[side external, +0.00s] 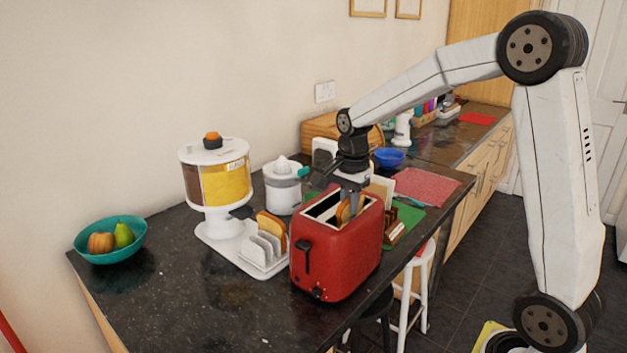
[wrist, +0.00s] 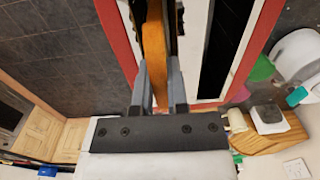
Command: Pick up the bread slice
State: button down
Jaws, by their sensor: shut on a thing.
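The red toaster (side external: 336,250) stands on the dark counter near its front edge, with its slots facing up. A bread slice (side external: 344,210) sits partly inside a slot of the toaster. My gripper (side external: 352,198) reaches down into the toaster's top from above and is shut on this slice. In the wrist view the slice (wrist: 155,45) shows edge-on as an orange-brown strip between the two grey fingers (wrist: 157,85). The toaster's red rim (wrist: 115,35) lies beside them. The other slot looks empty and dark. The slice's lower part is hidden in the toaster.
A white rack (side external: 262,248) with toast (side external: 271,227) stands left of the toaster. A yellow-and-brown dispenser (side external: 215,180), a white juicer (side external: 283,183) and a teal fruit bowl (side external: 110,240) are farther left and back. A wooden holder (side external: 394,228) is close on the right. The front-left counter is clear.

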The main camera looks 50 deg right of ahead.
jog(key=shift+r, duration=5.05)
jog(key=w+a+r+n, duration=0.1)
jog(key=w+r+n, duration=0.2)
jog(key=w+r, duration=0.25)
jog(key=w+a+n, duration=0.9)
jog(key=w+n, duration=0.4)
jog(key=n, duration=0.1)
jog(key=shift+w+f+n, duration=0.25)
jog(key=shift+w+n, duration=0.05)
jog(key=shift+w, duration=0.05)
